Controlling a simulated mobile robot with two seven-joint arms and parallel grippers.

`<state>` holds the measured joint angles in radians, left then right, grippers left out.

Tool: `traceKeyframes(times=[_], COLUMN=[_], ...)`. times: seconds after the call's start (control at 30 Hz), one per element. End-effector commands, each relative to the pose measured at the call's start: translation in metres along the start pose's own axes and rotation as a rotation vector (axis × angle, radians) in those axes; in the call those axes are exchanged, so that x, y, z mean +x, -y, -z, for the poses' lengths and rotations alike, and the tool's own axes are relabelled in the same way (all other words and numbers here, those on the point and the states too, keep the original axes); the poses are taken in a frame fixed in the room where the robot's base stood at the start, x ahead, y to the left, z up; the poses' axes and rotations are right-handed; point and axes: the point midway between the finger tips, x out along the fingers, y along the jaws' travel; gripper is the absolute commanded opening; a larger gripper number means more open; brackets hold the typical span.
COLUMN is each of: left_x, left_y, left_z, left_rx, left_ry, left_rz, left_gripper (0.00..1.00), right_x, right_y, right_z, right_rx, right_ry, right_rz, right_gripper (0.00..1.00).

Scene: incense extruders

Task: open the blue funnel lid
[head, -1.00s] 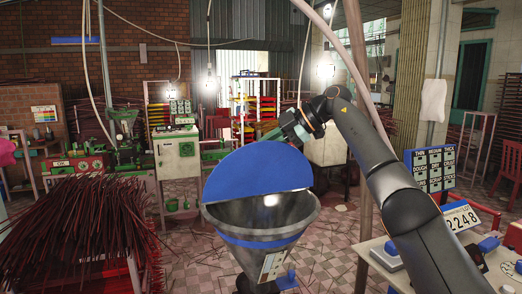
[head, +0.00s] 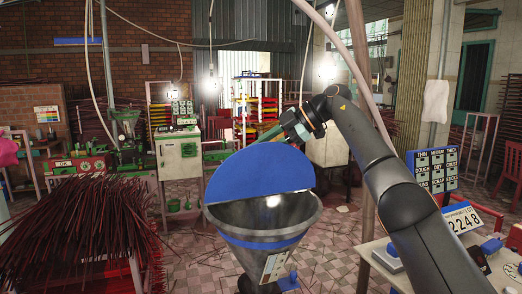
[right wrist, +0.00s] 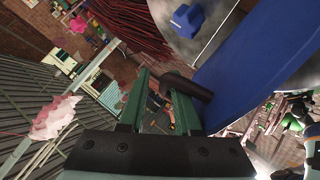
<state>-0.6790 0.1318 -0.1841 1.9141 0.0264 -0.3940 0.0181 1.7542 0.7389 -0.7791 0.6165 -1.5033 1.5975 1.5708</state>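The metal funnel (head: 290,212) stands at the centre of the head view, its mouth partly uncovered. Its half-round blue lid (head: 258,170) stands raised along the middle of the rim, flat face toward me. The lid fills the right of the right wrist view (right wrist: 255,75), with a dark cylindrical handle (right wrist: 188,86) on it. My right gripper (head: 272,134) is behind the lid's upper right edge, fingertips partly hidden in the head view. In the right wrist view its green fingers (right wrist: 160,85) are apart, with the handle at their tips; contact is unclear. My left gripper is not in view.
A rack of dark red incense sticks (head: 75,225) stands at the left. A table (head: 400,275) with a numbered sign (head: 461,218) is at the lower right, near a wooden post (head: 368,190). Tiled floor lies open around the funnel.

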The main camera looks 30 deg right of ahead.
Motion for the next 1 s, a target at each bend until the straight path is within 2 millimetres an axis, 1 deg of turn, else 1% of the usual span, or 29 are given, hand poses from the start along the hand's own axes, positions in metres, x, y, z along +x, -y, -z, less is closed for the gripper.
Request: traceKeyframes(times=[0.03, 0.27, 0.37, 0.47, 0.57, 0.73, 0.83, 0.87, 0.9, 1.0], left_x=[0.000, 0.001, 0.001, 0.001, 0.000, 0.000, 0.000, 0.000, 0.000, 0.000], left_y=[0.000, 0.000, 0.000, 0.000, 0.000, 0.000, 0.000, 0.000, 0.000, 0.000], left_z=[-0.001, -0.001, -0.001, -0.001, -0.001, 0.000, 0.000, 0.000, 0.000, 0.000], left_rx=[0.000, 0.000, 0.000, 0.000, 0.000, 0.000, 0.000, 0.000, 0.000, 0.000], left_ry=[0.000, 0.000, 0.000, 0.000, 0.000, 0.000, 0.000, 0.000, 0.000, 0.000], left_rz=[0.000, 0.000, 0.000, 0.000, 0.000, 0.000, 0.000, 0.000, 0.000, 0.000], left_gripper=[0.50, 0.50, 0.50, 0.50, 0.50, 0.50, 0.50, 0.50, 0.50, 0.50], right_x=[0.003, 0.003, -0.002, -0.017, -0.038, -0.083, -0.100, -0.106, -0.105, -0.110], right_y=[0.004, 0.005, 0.005, 0.004, 0.003, 0.002, 0.002, 0.002, 0.002, 0.001], right_z=[-0.007, -0.008, -0.008, -0.008, -0.007, -0.003, -0.001, 0.000, 0.000, 0.001], right_rx=[0.008, 0.010, 0.011, 0.012, 0.011, 0.010, 0.007, 0.005, 0.006, 0.003], right_ry=[0.012, 0.014, 0.015, 0.015, 0.014, 0.008, 0.006, 0.005, 0.005, 0.003], right_rz=[0.012, 0.016, 0.015, 0.010, 0.006, 0.000, 0.000, 0.000, 0.005, 0.005], right_gripper=[0.45, 0.45, 0.45, 0.45, 0.45, 0.45, 0.45, 0.45, 0.45, 0.45])
